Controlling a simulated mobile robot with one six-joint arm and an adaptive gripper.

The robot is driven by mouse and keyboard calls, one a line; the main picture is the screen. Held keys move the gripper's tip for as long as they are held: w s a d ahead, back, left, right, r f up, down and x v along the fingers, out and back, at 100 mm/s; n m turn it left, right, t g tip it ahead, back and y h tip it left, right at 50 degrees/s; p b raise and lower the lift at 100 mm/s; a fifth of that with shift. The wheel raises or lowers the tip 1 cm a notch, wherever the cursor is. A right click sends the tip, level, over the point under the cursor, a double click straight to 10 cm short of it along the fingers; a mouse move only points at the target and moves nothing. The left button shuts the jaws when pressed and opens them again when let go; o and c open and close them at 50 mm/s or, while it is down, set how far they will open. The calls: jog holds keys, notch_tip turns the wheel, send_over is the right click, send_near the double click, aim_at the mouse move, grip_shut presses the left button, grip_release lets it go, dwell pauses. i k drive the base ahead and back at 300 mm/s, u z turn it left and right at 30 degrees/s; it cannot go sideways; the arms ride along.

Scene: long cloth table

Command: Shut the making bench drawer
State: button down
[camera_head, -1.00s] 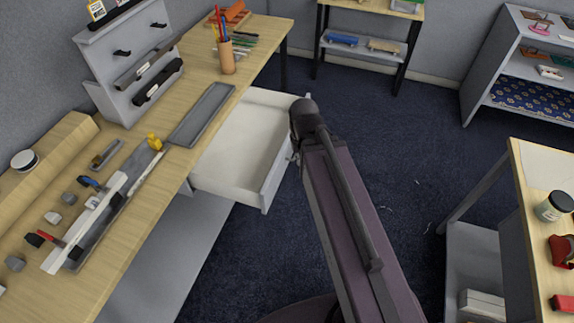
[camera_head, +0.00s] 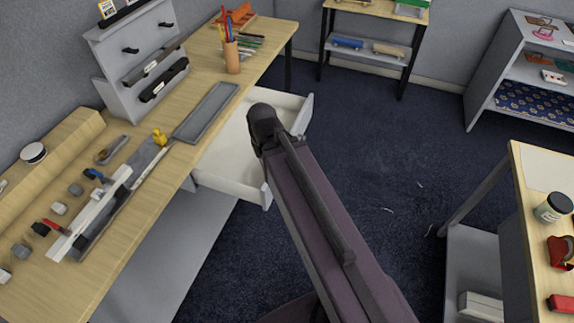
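The making bench drawer (camera_head: 230,152) is white inside and stands pulled out from under the edge of the long wooden bench (camera_head: 140,222). It looks empty where I can see into it. My arm crosses the picture from the bottom right, and its dark end joint covers the middle of the drawer and part of its front panel (camera_head: 303,115). My gripper is hidden behind the arm, so I cannot tell its state or whether it touches the drawer.
On the bench are a grey tray (camera_head: 206,112), a pencil cup (camera_head: 232,57), a grey tool rack (camera_head: 137,65) and several small tools. Another wooden table (camera_head: 530,200) stands at the right. The dark carpet between is mostly clear.

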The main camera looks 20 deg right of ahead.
aim_at(231, 165)
jog(key=u, duration=0.1)
jog(key=k, duration=0.9)
jog(key=z, duration=0.3)
jog(key=i, duration=0.5)
